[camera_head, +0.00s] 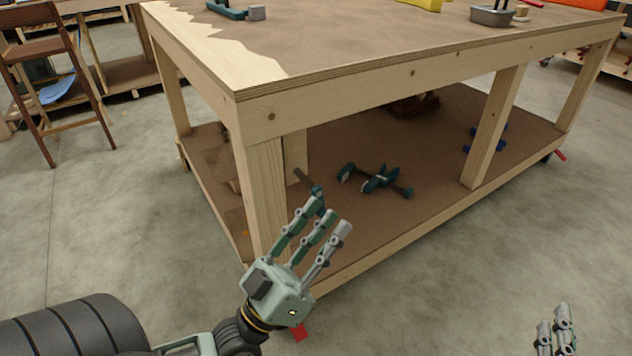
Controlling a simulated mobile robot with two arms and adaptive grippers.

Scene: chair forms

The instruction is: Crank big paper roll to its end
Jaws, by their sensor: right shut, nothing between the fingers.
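No paper roll or crank can be made out in the head view. My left gripper (312,222) is in front of the near corner leg of a wooden workbench (400,75). Its fingers are extended and a little apart, with nothing held. My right gripper (555,318) shows only partly at the bottom right edge, over bare floor. It is shut and empty, and its lower part is cut off by the frame.
The bench top holds a grey tray (492,15) and a yellow item (420,4). Dark green clamps (375,178) lie on its lower shelf. A wooden stool (48,80) stands at the left.

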